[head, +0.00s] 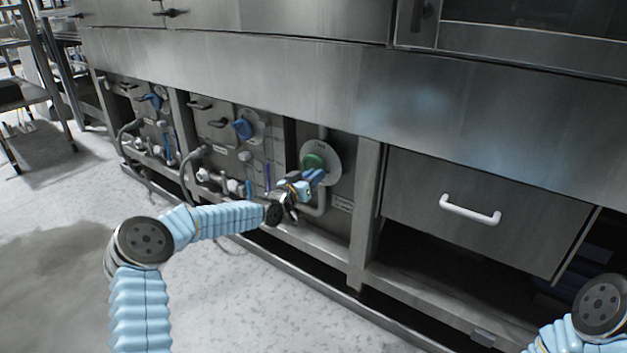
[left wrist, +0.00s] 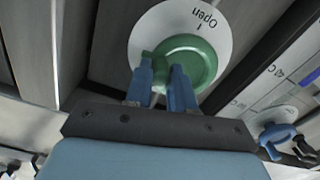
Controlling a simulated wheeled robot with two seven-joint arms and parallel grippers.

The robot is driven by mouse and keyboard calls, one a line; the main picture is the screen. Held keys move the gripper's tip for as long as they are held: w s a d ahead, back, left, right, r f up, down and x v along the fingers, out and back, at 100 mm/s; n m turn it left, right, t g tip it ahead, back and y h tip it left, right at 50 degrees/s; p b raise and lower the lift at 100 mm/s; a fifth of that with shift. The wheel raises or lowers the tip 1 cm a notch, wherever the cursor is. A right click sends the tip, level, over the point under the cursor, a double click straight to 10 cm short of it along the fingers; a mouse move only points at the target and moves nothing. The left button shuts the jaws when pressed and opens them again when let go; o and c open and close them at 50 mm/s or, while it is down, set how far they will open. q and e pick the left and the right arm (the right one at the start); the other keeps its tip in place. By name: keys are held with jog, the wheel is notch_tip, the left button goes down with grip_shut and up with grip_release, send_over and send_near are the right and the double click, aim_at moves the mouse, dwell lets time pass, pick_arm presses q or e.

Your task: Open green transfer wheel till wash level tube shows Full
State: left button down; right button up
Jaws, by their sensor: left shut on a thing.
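The green transfer wheel (head: 312,161) sits on a round pale plate on the machine's lower front. In the left wrist view the green wheel (left wrist: 197,56) lies over a white plate (left wrist: 150,35) marked "Open", seen upside down. My left gripper (head: 317,175) is at the wheel, and its blue fingers (left wrist: 162,72) are shut on the wheel's edge. Narrow upright blue-filled tubes (head: 267,178) stand left of the wheel. Their labels and level marks are too small to read, so I cannot tell which is the wash level tube. My right gripper is out of view.
Blue wheels (head: 242,128) sit on panels further left, with pipes and valves below. A steel post (head: 364,200) and a drawer with a white handle (head: 470,210) are right of the green wheel. A low steel rail runs below. The floor (head: 60,215) at left is clear.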

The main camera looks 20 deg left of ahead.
aim_at(311, 159)
pick_arm(q)
jog(key=n+b, duration=0.1)
jog(key=n, duration=0.2)
jog(key=r+n+b, duration=0.1)
jog(key=n, duration=0.1)
jog(key=shift+w+a+r+b, duration=0.1)
jog(key=shift+a+b, duration=0.2)
jog(key=n, duration=0.1)
jog(key=n+b, duration=0.2)
jog(key=n, duration=0.1)
jog(key=shift+w+a+r, duration=0.1)
jog(key=shift+a+r, duration=0.25)
jog(key=shift+r, duration=0.05)
jog(key=n, duration=0.1)
jog(key=n+b, duration=0.1)
jog(key=n, duration=0.1)
jog(key=a+n+b, duration=0.1)
jog(key=shift+w+r, duration=0.2)
jog(key=shift+r, duration=0.15)
jog(key=shift+w+a+r+n+b, duration=0.1)
jog(key=shift+a+n+b, duration=0.25)
jog(key=shift+n, duration=0.75)
jog(key=shift+w+a+r+n+b, duration=0.1)
jog(key=shift+a+n+b, duration=0.15)
jog(key=shift+n, duration=0.85)
jog(key=c, duration=1)
grip_release()
jog(key=shift+f, duration=0.1)
jog(key=shift+o, duration=0.2)
jog(key=v, duration=1.4)
